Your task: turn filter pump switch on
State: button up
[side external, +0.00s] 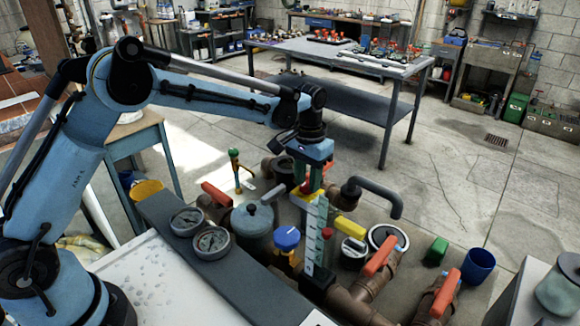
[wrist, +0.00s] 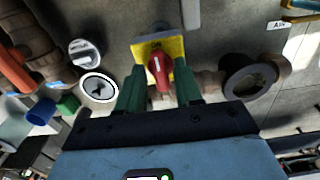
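The switch is a yellow box (wrist: 172,50) with a red handle (wrist: 157,72) on its face, seen in the wrist view. In the side view the yellow box (side external: 304,200) shows just below my gripper (side external: 313,178), partly hidden by it. My gripper also shows in the wrist view (wrist: 158,82), with its two green fingers on either side of the red handle. Gaps show between the fingers and the handle, so the gripper looks open around it. The fingers point down at the box.
Brown pipes with orange handles (side external: 379,256) lie right of the switch. A grey bent pipe (side external: 378,192), a blue-capped valve (side external: 287,238), a grey pot (side external: 252,222) and two round gauges (side external: 212,242) crowd around. Open concrete floor (side external: 450,175) lies beyond.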

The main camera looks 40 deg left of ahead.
aim_at(308, 182)
jog(key=shift+o, duration=0.4)
notch_tip(308, 182, up, 12)
dwell(0.5)
jog(key=shift+r, duration=0.1)
jog(key=s+a+r+t, duration=0.3)
jog(key=s+r, duration=0.1)
jog(key=s, duration=0.6)
jog(key=s+a+f+t, duration=0.2)
jog(key=s+f+t, duration=0.2)
jog(key=s, duration=0.7)
jog(key=shift+s+f, duration=0.2)
jog(key=shift+f, duration=1)
